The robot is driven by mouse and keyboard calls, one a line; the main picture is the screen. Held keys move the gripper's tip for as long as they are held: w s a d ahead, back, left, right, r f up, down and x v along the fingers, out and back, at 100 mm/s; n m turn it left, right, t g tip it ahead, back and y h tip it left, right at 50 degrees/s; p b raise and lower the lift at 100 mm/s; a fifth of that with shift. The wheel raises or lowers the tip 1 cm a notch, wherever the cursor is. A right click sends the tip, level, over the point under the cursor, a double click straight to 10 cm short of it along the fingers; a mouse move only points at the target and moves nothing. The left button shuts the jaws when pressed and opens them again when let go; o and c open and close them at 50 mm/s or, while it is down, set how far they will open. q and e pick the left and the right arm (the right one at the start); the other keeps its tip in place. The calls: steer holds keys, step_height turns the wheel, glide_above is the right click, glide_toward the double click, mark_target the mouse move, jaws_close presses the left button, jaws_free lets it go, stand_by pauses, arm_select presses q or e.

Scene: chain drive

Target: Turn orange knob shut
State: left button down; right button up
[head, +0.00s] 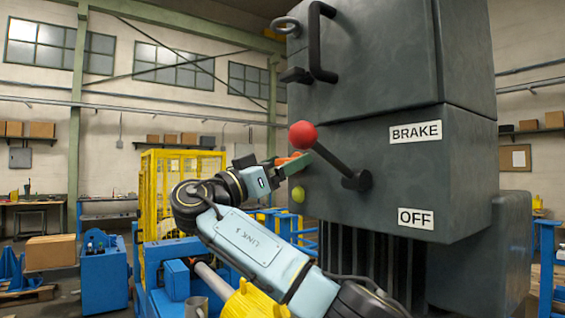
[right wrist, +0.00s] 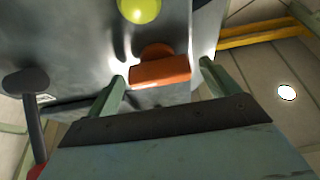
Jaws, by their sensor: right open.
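The orange knob (head: 287,159) is on the side of the dark grey machine housing (head: 400,180), partly hidden by my gripper in the head view. In the right wrist view the knob (right wrist: 160,71) shows as an orange bar on a round base. My right gripper (right wrist: 162,74) is open, with one green finger on each side of the bar. Gaps show between the fingers and the bar, and nothing is gripped. In the head view my right gripper (head: 290,166) reaches the housing's left side. My left gripper is not in view.
A black lever with a red ball (head: 303,135) sticks out close to my right gripper, beside the BRAKE label (head: 415,132). A yellow-green button (head: 298,194) sits below the knob. A black handle (head: 320,42) is above. A yellow cage (head: 180,185) stands behind.

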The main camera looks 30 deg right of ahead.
steer(key=shift+c, duration=0.5)
steer(key=c, duration=0.9)
steer(key=n+t+y+b, duration=0.1)
steer(key=n+t+b, duration=0.1)
steer(key=n, duration=0.2)
steer(key=n+t+y+b, duration=0.1)
steer(key=n+t+b, duration=0.1)
steer(key=n, duration=0.3)
steer(key=n+t+y+b, duration=0.1)
steer(key=n+t, duration=0.1)
steer(key=n, duration=0.2)
steer(key=shift+s+n+y+b, duration=0.1)
steer(key=shift+n+y+b, duration=0.2)
steer(key=shift+n+b, duration=0.1)
steer(key=shift+r+n, duration=0.1)
steer(key=shift+n, duration=0.9)
steer(key=n+y+p, duration=0.1)
steer(key=n+y, duration=0.1)
steer(key=n, duration=0.1)
steer(key=shift+r+n, duration=0.1)
steer(key=shift+n, duration=0.3)
steer(key=shift+n+y+p, duration=0.6)
steer(key=shift+n+p, duration=0.25)
steer(key=shift+n, duration=0.55)
